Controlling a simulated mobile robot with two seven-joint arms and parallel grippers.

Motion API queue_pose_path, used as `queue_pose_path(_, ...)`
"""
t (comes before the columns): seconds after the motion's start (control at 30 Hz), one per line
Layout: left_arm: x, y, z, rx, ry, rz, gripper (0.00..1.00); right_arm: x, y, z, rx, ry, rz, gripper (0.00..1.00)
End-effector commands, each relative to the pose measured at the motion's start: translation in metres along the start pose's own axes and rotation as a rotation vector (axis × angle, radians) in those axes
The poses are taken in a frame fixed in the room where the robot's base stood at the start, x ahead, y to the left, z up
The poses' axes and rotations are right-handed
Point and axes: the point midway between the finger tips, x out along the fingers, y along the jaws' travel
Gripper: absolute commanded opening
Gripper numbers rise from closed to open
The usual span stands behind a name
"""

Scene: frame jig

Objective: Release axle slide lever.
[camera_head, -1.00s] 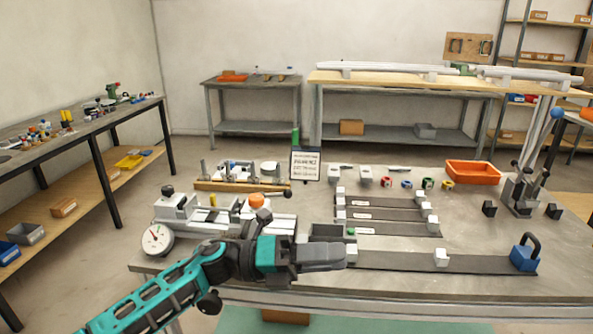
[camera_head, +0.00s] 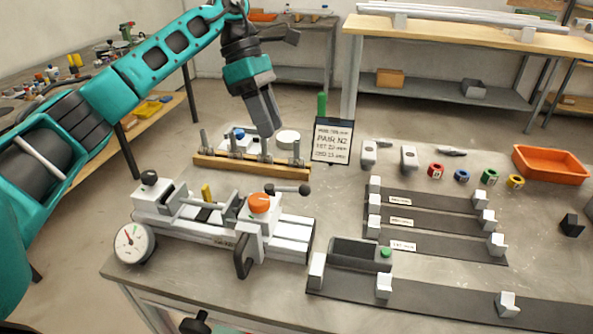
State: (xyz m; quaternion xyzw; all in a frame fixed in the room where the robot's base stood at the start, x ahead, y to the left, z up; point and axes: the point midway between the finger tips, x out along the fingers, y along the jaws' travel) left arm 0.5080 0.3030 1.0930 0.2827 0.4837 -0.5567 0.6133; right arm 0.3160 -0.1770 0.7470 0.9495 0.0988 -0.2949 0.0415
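The axle jig (camera_head: 180,222) is a light grey slide fixture on the bench at left centre, with a dial gauge (camera_head: 134,243) at its left end and an orange knob (camera_head: 260,203) on top. A black lever with ball ends (camera_head: 290,188) lies roughly level behind the knob. A black looped handle (camera_head: 243,256) hangs at the jig's front. I cannot tell for certain which is the axle slide lever. My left gripper (camera_head: 268,132) points down above the wooden rack behind the jig, apart from both levers. Its fingers look together with nothing between them. My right gripper is not seen.
The wooden rack (camera_head: 250,167) with upright pins stands behind the jig. A sign (camera_head: 332,142) stands to its right. An orange bin (camera_head: 550,164) is at back right.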

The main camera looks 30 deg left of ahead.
Motion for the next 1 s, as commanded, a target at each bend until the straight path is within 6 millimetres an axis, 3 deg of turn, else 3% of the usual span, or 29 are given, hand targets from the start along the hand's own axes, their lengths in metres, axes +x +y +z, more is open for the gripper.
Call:
queue_pose_path(0.5, 0.099, -0.001, 0.001, 0.000, -0.002, -0.005, 0.37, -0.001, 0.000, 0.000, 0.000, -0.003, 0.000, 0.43)
queue_pose_path(0.7, 0.119, -0.001, 0.002, 0.000, -0.003, -0.004, 0.37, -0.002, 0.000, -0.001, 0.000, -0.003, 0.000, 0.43)
queue_pose_path(1.0, 0.123, -0.001, 0.002, 0.000, -0.003, -0.002, 0.37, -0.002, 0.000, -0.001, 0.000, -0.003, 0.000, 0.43)
